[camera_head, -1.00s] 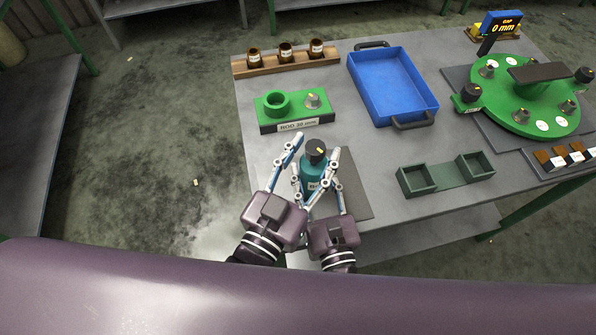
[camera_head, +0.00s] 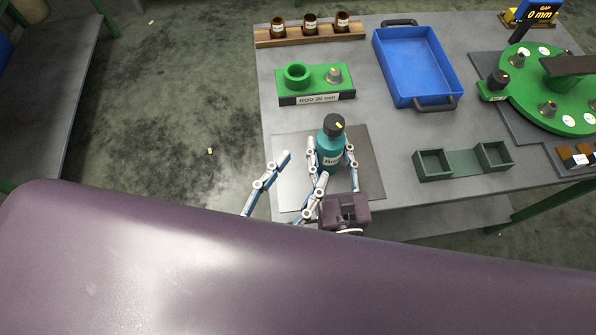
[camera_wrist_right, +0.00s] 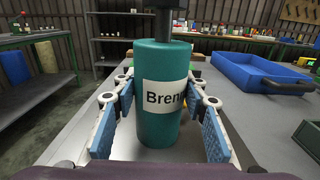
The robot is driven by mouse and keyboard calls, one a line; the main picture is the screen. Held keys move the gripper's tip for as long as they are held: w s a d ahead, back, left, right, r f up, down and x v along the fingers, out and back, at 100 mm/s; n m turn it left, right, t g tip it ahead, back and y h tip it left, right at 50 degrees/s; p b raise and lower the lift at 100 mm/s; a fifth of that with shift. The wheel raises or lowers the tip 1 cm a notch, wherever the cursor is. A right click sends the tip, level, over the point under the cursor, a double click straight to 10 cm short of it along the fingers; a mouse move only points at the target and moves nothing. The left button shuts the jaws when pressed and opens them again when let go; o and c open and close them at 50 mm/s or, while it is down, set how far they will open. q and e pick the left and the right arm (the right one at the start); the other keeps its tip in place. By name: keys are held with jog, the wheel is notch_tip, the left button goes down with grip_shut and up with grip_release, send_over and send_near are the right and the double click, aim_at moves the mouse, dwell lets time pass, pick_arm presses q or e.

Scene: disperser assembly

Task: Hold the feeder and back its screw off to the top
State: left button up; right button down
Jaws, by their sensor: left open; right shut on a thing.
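The feeder (camera_head: 329,153) is a teal cylinder with a white label, upright over a grey mat (camera_head: 290,190). Its screw, a black knob (camera_head: 333,122) with a yellow mark, sits on top. My right gripper (camera_head: 331,150) is shut on the feeder's body, one finger on each side. In the right wrist view the feeder (camera_wrist_right: 163,110) stands between both blue-padded fingers, and the knob is cut off at the top. My left gripper (camera_head: 305,167) is open and empty, low and left of the feeder. Its palm is hidden behind my purple body.
A green rod block (camera_head: 315,85) stands behind the feeder, and a wooden rack (camera_head: 310,36) with brown bottles is farther back. A blue tray (camera_head: 415,65), green two-cup holder (camera_head: 463,163) and round green fixture (camera_head: 540,95) are to the right. The table's left edge is near my left gripper.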

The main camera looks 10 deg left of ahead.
jog(key=c, duration=1.1)
grip_release()
